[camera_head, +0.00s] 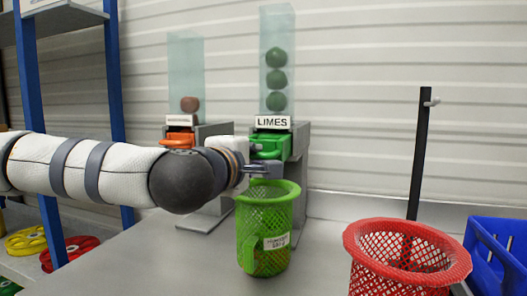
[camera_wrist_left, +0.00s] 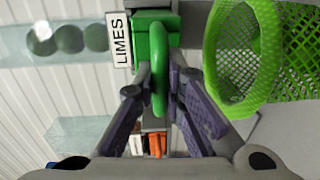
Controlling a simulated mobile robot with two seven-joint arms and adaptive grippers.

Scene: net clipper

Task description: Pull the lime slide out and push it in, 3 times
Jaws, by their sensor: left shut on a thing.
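The lime dispenser has a clear tube (camera_head: 277,60) with three limes stacked in it, above a white LIMES label (camera_head: 273,122). Its green slide (camera_head: 271,146) sits under the label, with a handle (camera_wrist_left: 158,70) facing me. My left gripper (camera_head: 262,168) is shut on the slide handle; in the left wrist view its fingers (camera_wrist_left: 160,80) close on both sides of the green loop. How far the slide is out I cannot tell. A green mesh basket (camera_head: 264,215) stands below the slide, with something green low inside it. My right gripper is not in view.
An orange slide (camera_head: 178,139) under another clear tube (camera_head: 186,72) is to the left, behind my left arm. A red mesh basket (camera_head: 407,255), a black post (camera_head: 419,150) and a blue crate (camera_head: 497,255) stand at right.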

